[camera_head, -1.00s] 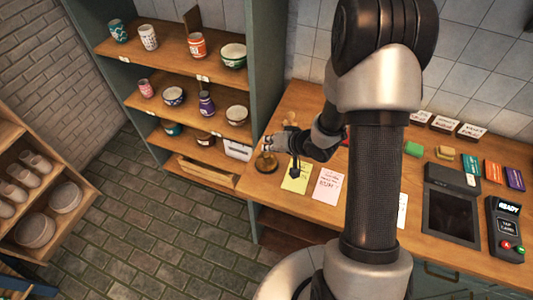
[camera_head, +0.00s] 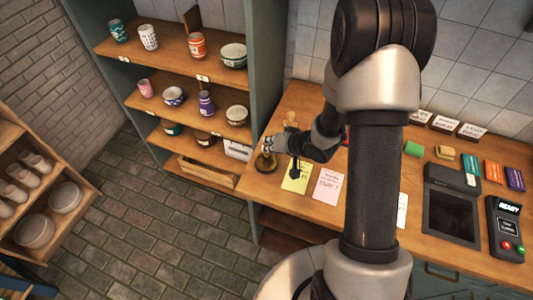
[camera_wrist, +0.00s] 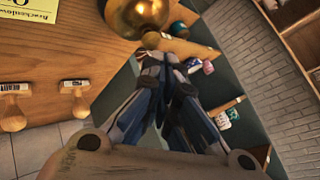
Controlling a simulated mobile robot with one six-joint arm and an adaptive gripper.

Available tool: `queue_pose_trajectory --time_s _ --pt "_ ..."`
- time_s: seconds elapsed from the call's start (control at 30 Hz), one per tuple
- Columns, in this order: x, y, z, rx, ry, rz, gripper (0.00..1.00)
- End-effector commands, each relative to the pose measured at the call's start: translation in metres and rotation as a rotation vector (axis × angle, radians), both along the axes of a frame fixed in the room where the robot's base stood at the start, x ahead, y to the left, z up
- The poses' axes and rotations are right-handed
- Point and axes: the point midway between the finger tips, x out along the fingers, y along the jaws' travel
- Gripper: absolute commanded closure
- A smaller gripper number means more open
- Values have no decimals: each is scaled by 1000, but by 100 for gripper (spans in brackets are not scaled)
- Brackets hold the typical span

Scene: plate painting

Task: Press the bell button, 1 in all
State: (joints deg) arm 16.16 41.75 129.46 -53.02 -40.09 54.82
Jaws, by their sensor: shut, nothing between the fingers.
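The brass bell (camera_head: 265,163) sits on the wooden counter near its left end. In the wrist view the bell's shiny dome (camera_wrist: 138,14) shows at the top edge, partly cut off. My gripper (camera_head: 267,147) is shut and empty, right at the top of the bell and partly hiding it in the head view. In the wrist view the closed fingertips (camera_wrist: 163,58) point toward the dome and lie just below it in the picture. I cannot tell whether they touch the bell or its button.
Yellow (camera_head: 297,176) and pink (camera_head: 327,186) notes lie right of the bell. Wooden-handled stamps (camera_wrist: 76,103) show in the wrist view. A shelf of cups and bowls (camera_head: 233,54) stands left of the counter. A card terminal (camera_head: 506,228) is far right.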

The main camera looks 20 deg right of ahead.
Motion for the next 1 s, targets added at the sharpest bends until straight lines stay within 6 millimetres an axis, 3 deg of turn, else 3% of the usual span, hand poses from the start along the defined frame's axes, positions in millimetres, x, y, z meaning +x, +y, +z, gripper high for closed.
queue_pose_trajectory --time_s 1.0 --pt "0 0 -11 -1 1 1 100"
